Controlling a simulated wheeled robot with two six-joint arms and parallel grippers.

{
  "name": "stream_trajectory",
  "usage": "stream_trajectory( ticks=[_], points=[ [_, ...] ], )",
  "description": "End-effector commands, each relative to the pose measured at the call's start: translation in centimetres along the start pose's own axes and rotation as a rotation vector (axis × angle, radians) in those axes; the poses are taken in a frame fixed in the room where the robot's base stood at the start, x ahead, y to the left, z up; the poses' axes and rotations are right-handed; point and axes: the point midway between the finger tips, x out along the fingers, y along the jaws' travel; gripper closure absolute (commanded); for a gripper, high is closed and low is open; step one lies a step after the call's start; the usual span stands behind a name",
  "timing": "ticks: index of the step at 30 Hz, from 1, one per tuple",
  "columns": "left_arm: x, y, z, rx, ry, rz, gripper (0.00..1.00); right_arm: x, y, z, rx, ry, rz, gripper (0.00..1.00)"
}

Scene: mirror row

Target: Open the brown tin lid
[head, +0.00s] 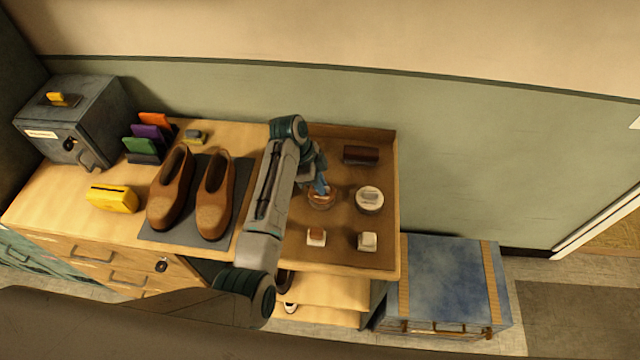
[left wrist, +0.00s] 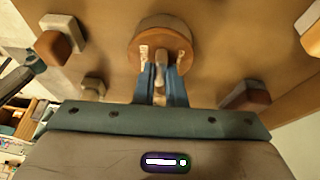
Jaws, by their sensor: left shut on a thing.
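The brown tin (head: 321,203) stands on the brown tray area at the right of the bench, partly hidden by my left gripper (head: 321,186). In the left wrist view, the round brown lid (left wrist: 147,27) is at the top middle, with a small pale grip piece on it. The blue fingers of my left gripper (left wrist: 161,75) are shut on that grip piece. I cannot tell any gap between lid and tin. A similar tin with a white lid (head: 369,199) stands to its right. My right gripper is not in view.
A dark brown brush or block (head: 360,155) lies behind the tins. Two small pale-and-brown blocks (head: 316,237) (head: 367,241) are in front. Brown shoes (head: 214,198) stand on a grey mat (head: 160,232) to the left. A raised rim (head: 393,165) edges the tray.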

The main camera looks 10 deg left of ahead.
Motion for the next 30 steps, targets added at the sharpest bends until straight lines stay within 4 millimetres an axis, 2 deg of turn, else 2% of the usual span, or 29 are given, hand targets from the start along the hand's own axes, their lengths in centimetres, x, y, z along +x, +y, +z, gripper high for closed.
stream_trajectory(
  ticks=[15, 30],
  points=[
    [-1.1, -1.9, -0.4, -0.14, -0.002, 0.339, 1.0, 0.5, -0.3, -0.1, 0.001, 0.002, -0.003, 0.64],
    [-1.5, -2.8, -0.6, -0.206, 0.0, 0.497, 1.0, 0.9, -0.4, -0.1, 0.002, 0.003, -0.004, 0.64]
  ],
)
